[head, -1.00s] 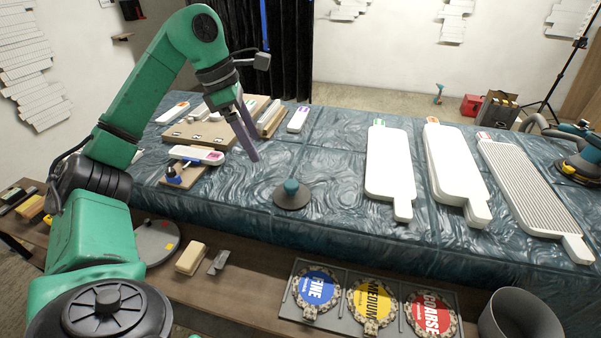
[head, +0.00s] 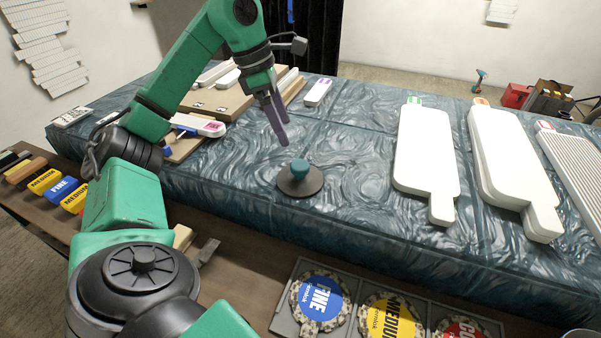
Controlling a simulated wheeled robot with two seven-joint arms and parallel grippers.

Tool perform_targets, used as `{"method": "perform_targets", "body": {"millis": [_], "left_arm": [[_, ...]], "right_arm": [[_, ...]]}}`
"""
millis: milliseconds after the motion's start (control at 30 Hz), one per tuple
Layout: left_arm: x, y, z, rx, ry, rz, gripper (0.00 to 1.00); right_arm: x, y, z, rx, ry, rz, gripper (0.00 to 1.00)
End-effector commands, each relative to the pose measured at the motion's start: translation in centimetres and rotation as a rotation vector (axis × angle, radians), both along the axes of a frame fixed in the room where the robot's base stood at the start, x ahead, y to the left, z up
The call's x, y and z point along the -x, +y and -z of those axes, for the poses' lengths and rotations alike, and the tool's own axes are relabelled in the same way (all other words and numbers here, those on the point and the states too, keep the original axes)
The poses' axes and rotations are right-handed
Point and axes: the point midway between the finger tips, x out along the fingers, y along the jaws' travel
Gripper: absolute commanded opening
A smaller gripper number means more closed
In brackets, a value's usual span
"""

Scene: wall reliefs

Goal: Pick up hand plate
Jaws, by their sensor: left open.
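The hand plate, a dark round disc with a teal knob on top (head: 300,182), lies flat on the blue-green rippled slab (head: 345,155), knob up. My left gripper (head: 283,135) hangs above and slightly left of the knob in the picture, with its purple fingers pointing down. It is open and empty, and a gap shows between its fingertips and the knob. My right gripper is out of view.
White paddle-shaped boards (head: 424,150) lie on the slab to the right. A wooden board (head: 225,98) with white pieces lies behind my left arm. Labelled round discs (head: 320,300) sit in a tray on the lower shelf. The slab around the hand plate is clear.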

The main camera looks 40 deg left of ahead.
Motion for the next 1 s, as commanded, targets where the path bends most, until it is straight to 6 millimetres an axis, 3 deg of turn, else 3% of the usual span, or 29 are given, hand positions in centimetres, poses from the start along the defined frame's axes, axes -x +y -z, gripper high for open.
{"method": "perform_targets", "body": {"millis": [33, 200, 367, 533, 633, 833, 867, 1000], "left_arm": [[-0.2, -0.3, 1.9, -0.001, 0.005, 0.001, 0.9], [-1.1, -1.3, 5.9, -0.001, 0.003, 0.003, 0.9], [-1.5, -1.7, 7.7, 0.0, 0.003, 0.002, 0.9], [-2.2, -2.4, 10.8, -0.001, 0.004, 0.002, 0.9], [-2.4, -2.7, 12.0, -0.001, 0.002, 0.001, 0.9], [-2.5, -2.8, 12.0, -0.001, -0.001, 0.001, 0.9], [-2.5, -2.8, 12.0, -0.001, -0.001, 0.001, 0.86], [-2.5, -2.8, 12.0, 0.0, 0.0, 0.001, 0.32]], "right_arm": [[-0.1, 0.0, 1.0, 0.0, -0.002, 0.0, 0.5], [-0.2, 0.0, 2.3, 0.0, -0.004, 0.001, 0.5], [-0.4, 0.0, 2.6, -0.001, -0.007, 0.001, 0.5], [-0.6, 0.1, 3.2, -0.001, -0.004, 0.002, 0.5], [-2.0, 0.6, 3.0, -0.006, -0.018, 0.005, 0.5], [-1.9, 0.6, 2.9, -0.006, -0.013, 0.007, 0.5], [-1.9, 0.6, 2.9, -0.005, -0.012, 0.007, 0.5], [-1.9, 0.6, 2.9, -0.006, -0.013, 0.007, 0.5]]}}
